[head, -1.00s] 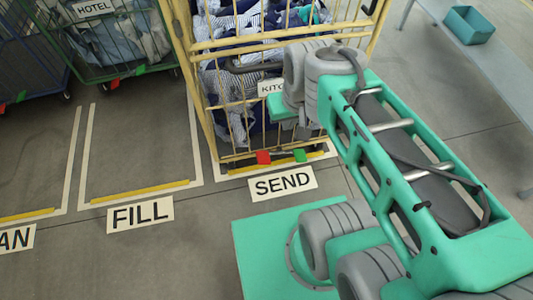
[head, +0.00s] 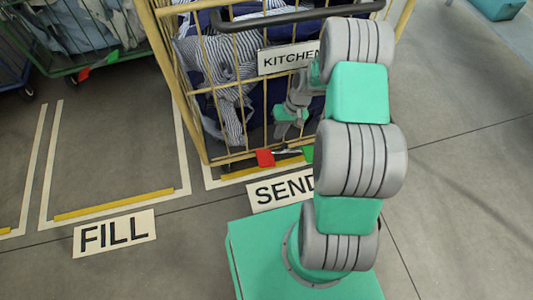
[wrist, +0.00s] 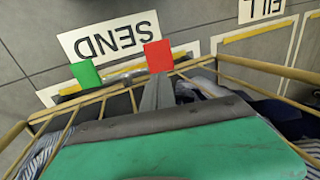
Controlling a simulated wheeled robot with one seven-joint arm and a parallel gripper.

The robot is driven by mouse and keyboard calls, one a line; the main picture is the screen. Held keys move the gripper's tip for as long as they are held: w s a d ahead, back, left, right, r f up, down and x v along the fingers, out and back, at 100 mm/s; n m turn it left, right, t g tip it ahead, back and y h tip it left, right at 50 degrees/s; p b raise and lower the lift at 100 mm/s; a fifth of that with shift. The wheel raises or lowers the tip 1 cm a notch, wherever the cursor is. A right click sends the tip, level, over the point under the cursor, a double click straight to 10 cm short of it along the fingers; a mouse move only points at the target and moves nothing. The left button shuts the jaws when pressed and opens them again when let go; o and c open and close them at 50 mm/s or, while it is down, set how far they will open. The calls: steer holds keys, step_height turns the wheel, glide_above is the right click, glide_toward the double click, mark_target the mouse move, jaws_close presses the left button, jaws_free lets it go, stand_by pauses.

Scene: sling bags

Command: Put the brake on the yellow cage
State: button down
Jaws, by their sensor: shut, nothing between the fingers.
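The yellow cage (head: 172,80) stands in the SEND bay, filled with striped and dark blue laundry. A red pedal (head: 265,158) and a green pedal (head: 308,153) sit on a bar at its bottom front edge. In the wrist view the red pedal (wrist: 158,56) is just beyond my fingertips, and the green pedal (wrist: 86,73) is to its left. My gripper (wrist: 156,80) is shut and empty, pointing at the red pedal. I cannot tell whether it touches. My arm partly covers the cage's right front in the head view.
A KITCHEN sign (head: 285,58) and a dark handle (head: 290,17) are on the cage front. The FILL bay (head: 115,205) to the left is empty. A green cage (head: 95,62) stands behind it. Open floor (head: 460,190) lies to the right.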

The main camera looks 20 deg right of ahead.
steer(key=shift+f, duration=0.1)
steer(key=b, duration=0.5)
glide_toward(265, 158)
steer(key=x, duration=0.7)
steer(key=shift+d, duration=0.15)
steer(key=shift+a+f+h, duration=0.5)
steer(key=shift+f+h, duration=0.05)
steer(key=shift+h, duration=0.05)
step_height(265, 158, down, 6)
steer(key=a+h+b, duration=0.2)
steer(key=h+b, duration=0.2)
steer(key=h, duration=0.1)
steer(key=shift+f, duration=0.2)
